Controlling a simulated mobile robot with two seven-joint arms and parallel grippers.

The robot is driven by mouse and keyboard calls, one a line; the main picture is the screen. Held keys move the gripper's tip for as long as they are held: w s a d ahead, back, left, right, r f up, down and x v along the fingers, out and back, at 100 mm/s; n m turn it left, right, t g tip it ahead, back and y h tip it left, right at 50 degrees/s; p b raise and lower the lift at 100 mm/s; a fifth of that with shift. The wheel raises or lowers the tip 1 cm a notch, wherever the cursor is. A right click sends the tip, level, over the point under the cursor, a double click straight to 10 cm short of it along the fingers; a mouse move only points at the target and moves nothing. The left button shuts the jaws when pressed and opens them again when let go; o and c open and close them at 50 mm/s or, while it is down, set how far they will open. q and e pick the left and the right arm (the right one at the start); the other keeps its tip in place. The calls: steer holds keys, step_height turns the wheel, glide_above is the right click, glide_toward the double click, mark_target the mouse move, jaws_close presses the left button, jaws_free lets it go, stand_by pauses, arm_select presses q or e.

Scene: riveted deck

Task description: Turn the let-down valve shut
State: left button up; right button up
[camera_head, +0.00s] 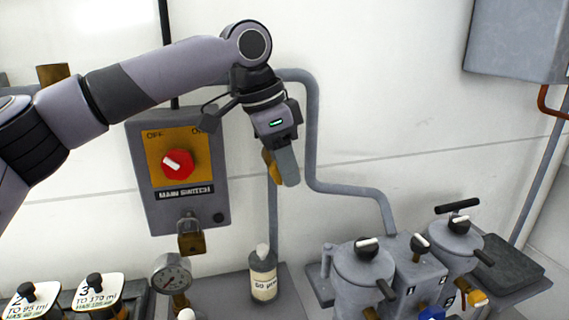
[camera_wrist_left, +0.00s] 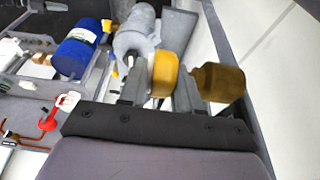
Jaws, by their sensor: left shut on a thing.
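My left gripper (camera_head: 278,172) points down in front of the white wall and is shut on a yellow-orange rounded piece (camera_head: 268,160). In the left wrist view that piece (camera_wrist_left: 165,75) sits between the two fingers (camera_wrist_left: 161,90), with a brown cylindrical part (camera_wrist_left: 219,82) beside it at the right. A thin grey pipe (camera_head: 272,215) runs down below the gripper. The piece may be the let-down valve's handle; I cannot tell for sure, as fingers hide much of it, nor can I read its turn angle. My right gripper is not in view.
The main switch box (camera_head: 180,215) with a red knob and padlock (camera_head: 191,238) hangs at left. Below stand a gauge (camera_head: 172,272), a labelled bottle (camera_head: 263,280) and grey pots (camera_head: 362,270) with black handles. A bent grey pipe (camera_head: 313,140) passes right of the gripper.

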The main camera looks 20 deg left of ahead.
arm_select(q)
steer(key=shift+w+d+g+y, duration=0.1)
steer(key=shift+d+g+y, duration=0.1)
steer(key=shift+g+y, duration=1.3)
steer(key=shift+y, duration=0.7)
steer(key=shift+f+y, duration=0.1)
steer(key=shift+y, duration=0.2)
steer(key=o, duration=1)
steer(key=shift+w, duration=0.1)
steer(key=shift+c, duration=0.2)
